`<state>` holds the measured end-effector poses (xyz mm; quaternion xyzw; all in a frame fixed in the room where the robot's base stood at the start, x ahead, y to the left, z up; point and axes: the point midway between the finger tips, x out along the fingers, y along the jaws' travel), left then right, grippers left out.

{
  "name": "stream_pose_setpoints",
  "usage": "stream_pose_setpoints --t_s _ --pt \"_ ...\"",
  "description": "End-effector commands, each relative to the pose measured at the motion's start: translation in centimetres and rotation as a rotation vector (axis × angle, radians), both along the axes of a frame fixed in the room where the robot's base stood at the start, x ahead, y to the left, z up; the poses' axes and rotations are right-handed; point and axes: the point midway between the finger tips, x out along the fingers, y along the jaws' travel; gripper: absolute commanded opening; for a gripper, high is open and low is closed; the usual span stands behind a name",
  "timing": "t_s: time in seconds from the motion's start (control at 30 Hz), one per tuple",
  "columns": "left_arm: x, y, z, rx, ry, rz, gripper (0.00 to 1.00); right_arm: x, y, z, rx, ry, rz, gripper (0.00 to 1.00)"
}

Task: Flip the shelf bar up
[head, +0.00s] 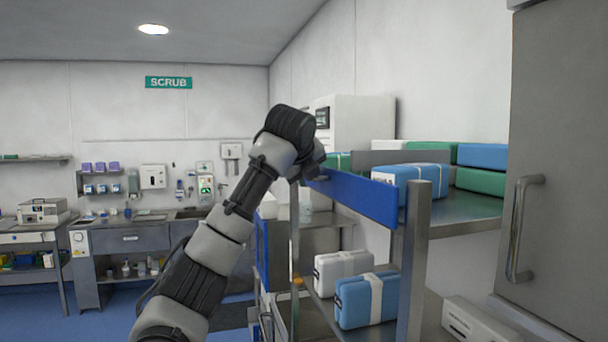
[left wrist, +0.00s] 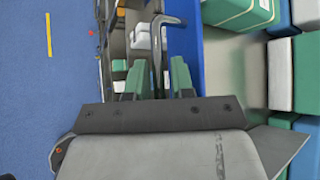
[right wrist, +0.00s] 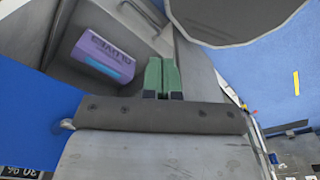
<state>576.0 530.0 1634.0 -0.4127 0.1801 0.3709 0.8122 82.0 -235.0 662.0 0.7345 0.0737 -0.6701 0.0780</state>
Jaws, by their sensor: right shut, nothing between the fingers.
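The blue shelf bar (head: 360,197) runs across the front of the upper shelf, beside the steel post. My left arm reaches its far end, where the gripper is largely hidden behind my wrist in the head view. In the left wrist view, the green fingers of my left gripper (left wrist: 158,80) are apart, with a bent grey metal rod (left wrist: 157,55) passing between them. The blue bar (left wrist: 188,45) stands just right of that rod. My right gripper (right wrist: 162,76) is shut and empty in the right wrist view; it is outside the head view.
The upper shelf (head: 455,208) holds blue and green packs (head: 480,181). A white pack (head: 342,270) and a blue pack (head: 366,300) lie on the lower shelf. A grey cabinet door with a handle (head: 520,228) stands at right. A purple box (right wrist: 103,55) lies near my right gripper.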

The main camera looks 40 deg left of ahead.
Motion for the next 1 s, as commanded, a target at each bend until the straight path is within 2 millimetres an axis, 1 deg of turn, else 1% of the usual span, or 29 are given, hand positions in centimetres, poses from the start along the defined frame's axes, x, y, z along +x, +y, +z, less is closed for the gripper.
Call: stream_pose_setpoints --t_s 0.17,0.27,0.5,0.7,0.83,1.0 --pt "-0.3 -0.2 0.2 0.0 -0.003 -0.001 0.23 0.0 0.0 -0.2 0.0 0.0 0.0 0.0" --pt "-1.0 -0.7 0.8 0.0 -0.005 -0.002 0.23 0.0 0.0 -0.8 0.0 0.0 0.0 0.0" --pt "-4.1 -3.0 3.7 0.001 -0.007 -0.002 0.23 0.0 0.0 -2.5 0.0 0.0 0.0 0.0" --pt "-6.2 -4.4 5.6 0.001 -0.002 -0.002 0.23 0.0 0.0 -3.3 0.0 0.0 0.0 0.0" --pt "-6.9 -4.8 6.2 0.001 0.0 -0.001 0.23 0.0 0.0 -3.4 0.0 0.0 0.0 0.0" --pt "-7.1 -4.9 6.4 0.001 0.001 0.0 0.23 0.0 0.0 -3.4 0.0 0.0 0.0 0.0"
